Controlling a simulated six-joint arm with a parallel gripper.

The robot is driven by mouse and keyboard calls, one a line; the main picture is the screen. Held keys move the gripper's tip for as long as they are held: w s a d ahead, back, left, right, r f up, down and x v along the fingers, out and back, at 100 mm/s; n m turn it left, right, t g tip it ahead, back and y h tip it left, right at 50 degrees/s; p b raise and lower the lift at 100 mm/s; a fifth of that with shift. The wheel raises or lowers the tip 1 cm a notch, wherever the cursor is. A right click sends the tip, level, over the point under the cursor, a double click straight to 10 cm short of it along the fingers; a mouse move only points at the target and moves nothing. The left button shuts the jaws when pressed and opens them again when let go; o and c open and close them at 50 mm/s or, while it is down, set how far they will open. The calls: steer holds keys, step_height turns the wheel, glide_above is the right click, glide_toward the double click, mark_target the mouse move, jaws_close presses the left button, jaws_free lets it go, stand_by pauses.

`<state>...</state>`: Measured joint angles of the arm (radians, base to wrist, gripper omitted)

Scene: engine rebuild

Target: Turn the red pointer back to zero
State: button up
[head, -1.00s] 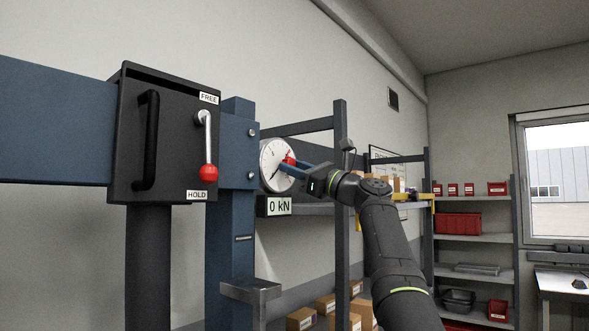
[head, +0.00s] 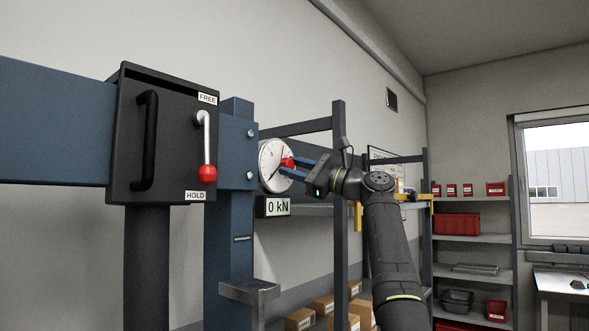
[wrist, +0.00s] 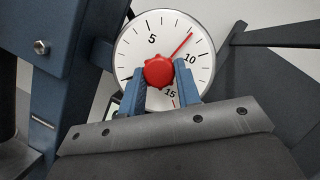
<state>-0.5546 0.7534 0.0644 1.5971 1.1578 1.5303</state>
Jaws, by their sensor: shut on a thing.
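The round white dial (head: 264,176) sits on the blue column in the head view and fills the upper middle of the wrist view (wrist: 130,50). Its red knob (head: 287,162) is at the dial's centre, seen face-on in the wrist view (wrist: 158,71). The thin red pointer (wrist: 183,43) reaches from the knob to the upper right, between 5 and 10 and nearer 10. My gripper (head: 295,165) has its two blue fingers on either side of the knob and is shut on it. Zero on the dial is hidden in the wrist view.
Below the dial a display (head: 278,207) reads 0 kN. Left of it, a black box (head: 180,150) carries a red-tipped lever (head: 207,172), which hangs down near HOLD. A grey shelf post (head: 340,220) stands close behind my gripper.

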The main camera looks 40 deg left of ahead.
steer(key=o, duration=1)
steer(key=shift+c, duration=0.2)
steer(key=v, duration=1.7)
steer(key=shift+d, duration=0.2)
steer(key=shift+f, duration=0.1)
